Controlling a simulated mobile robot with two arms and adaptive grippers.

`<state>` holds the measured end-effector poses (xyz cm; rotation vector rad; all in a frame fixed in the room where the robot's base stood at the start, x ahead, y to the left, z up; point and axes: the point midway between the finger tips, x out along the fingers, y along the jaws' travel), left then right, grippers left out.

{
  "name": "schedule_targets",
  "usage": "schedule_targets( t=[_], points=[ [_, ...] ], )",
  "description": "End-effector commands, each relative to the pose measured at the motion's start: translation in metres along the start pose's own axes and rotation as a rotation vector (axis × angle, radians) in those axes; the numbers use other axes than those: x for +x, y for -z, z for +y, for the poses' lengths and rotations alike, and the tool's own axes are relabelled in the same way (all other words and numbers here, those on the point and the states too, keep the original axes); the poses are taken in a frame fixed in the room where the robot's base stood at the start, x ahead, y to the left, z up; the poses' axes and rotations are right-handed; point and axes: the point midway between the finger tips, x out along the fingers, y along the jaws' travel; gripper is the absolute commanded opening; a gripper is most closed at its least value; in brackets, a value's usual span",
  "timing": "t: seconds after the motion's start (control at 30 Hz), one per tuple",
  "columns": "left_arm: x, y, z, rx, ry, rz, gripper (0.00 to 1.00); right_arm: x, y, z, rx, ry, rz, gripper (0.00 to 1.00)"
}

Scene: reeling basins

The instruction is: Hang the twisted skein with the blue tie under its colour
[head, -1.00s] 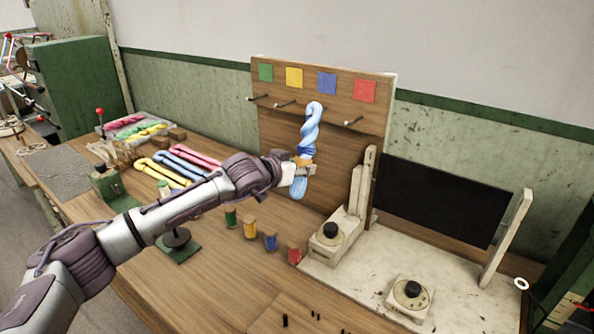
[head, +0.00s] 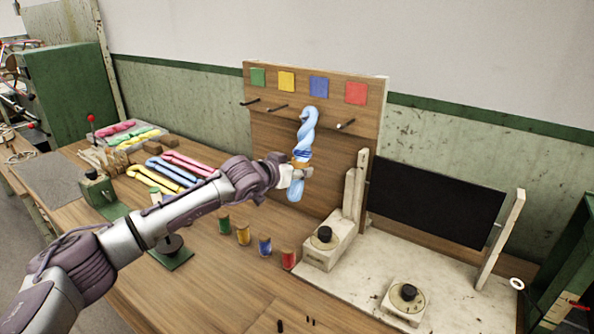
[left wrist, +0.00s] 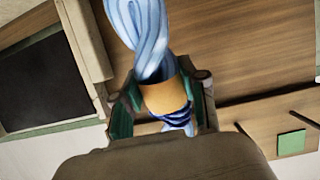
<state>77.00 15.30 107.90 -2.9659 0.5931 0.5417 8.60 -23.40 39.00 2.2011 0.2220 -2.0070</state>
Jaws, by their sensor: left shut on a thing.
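The twisted light-blue skein (head: 309,128) hangs upright in my left gripper (head: 300,172), in front of the wooden board (head: 268,130). A blue tie (head: 302,153) and a tan band wrap it; the tan band (left wrist: 165,97) shows between the fingers in the left wrist view. The left gripper is shut on the skein's lower part. The skein's top is just below the blue square (head: 319,88). The peg under that square is hidden, and I cannot tell whether the skein touches it. My right gripper is not in view.
Green (head: 258,77), yellow (head: 286,82) and red (head: 356,94) squares sit on the board; the pegs under these are bare. Several thread spools (head: 243,234) and laid-out skeins (head: 187,162) are on the bench. A pale post (head: 356,190) stands right of the gripper.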

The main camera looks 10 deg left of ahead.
Motion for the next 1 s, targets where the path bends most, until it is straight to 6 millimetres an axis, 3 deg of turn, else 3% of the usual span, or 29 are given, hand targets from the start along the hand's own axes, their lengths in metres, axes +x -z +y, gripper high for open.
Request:
schedule_targets(
  t=[0.03,0.2,0.63,1.0],
  points=[
    [0.000,0.000,0.000,0.000,0.000,0.001,0.46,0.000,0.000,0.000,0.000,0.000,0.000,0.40],
    [0.000,0.000,0.000,0.000,0.000,0.001,0.71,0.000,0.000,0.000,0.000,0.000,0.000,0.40],
    [-0.009,-0.001,-0.001,0.001,0.001,-0.001,0.71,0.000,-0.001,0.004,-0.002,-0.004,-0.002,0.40],
    [-0.079,-0.001,-0.002,0.001,0.001,0.000,0.71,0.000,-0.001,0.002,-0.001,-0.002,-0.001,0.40]
  ],
)
